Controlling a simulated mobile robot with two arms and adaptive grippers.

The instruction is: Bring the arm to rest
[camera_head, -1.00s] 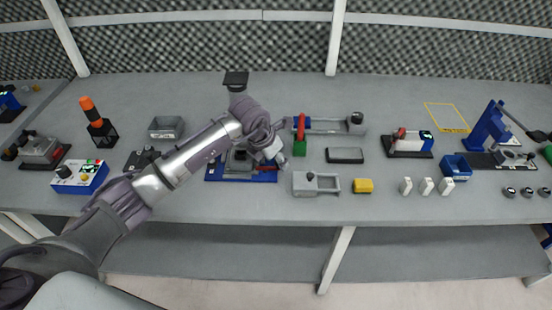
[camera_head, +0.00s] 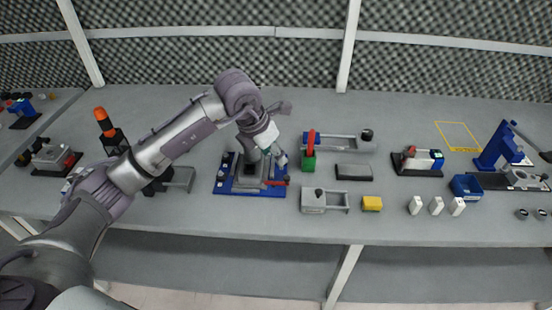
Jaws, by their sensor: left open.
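My left arm comes in from the lower left and reaches over the grey workbench (camera_head: 400,228). My left gripper (camera_head: 281,158) is at the arm's far end, pointing down, over the right part of a blue-based fixture (camera_head: 232,188). It is open, and I see nothing held in it. Its fingers are small in the view, and I cannot tell whether they touch the fixture or the red part (camera_head: 277,183) close below. My right gripper is not in view.
Right of the gripper stand a red and green piece (camera_head: 309,155), a grey slide frame (camera_head: 325,201), a yellow block (camera_head: 372,204) and several white switches (camera_head: 437,206). A black and orange post (camera_head: 105,128) stands at left. The bench inside the yellow outline (camera_head: 458,136) is clear.

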